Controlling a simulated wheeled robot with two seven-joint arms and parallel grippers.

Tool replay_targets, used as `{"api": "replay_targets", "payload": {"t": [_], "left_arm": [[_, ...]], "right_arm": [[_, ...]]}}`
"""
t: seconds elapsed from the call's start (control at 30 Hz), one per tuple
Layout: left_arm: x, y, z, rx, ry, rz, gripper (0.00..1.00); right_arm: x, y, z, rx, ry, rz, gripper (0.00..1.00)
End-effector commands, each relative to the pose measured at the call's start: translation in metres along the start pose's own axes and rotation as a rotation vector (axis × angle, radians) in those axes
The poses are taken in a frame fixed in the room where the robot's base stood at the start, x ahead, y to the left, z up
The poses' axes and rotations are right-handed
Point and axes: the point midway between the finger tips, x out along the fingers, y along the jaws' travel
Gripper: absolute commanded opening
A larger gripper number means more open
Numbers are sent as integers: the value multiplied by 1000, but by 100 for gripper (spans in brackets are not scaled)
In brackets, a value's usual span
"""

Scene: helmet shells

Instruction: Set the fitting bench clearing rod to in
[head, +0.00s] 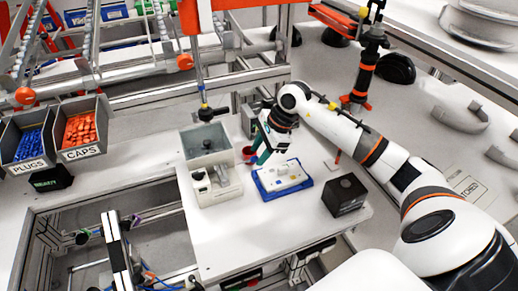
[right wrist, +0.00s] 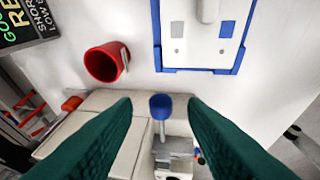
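A rod with a round blue knob (right wrist: 160,106) and a short silver shaft shows in the right wrist view; it looks like the clearing rod. Its shaft runs toward a small metal fitting (right wrist: 174,153) among white blocks. My right gripper (head: 259,154) has green fingers and is over the bench, by the blue-edged tray. In the right wrist view its two fingers stand wide apart, one on each side of the knob, with nothing held. I cannot tell how deep the knob lies beyond the fingertips. In the head view the knob is not clearly made out. My left gripper is not in view.
A red cup (right wrist: 103,63) stands close to the right gripper. A blue-edged tray (head: 262,190) with a white part, a black box (head: 344,196) and a grey bin (head: 207,160) are on the white bench (head: 230,235). The bench's front is clear.

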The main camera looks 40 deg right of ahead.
Motion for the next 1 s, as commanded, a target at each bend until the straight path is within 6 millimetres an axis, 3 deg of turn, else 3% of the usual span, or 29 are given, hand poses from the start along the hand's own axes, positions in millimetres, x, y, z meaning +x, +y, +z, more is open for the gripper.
{"api": "replay_targets", "payload": {"t": [0.37,0.4,0.63,0.87,1.0], "left_arm": [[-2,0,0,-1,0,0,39],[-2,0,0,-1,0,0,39],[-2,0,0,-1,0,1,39],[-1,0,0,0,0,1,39],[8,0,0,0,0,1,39]], "right_arm": [[9,-1,0,0,0,-1,39],[9,-1,0,0,0,-1,37],[9,0,0,0,0,0,0],[10,0,-1,-1,0,0,0],[17,-1,-14,-4,2,2,0]]}}
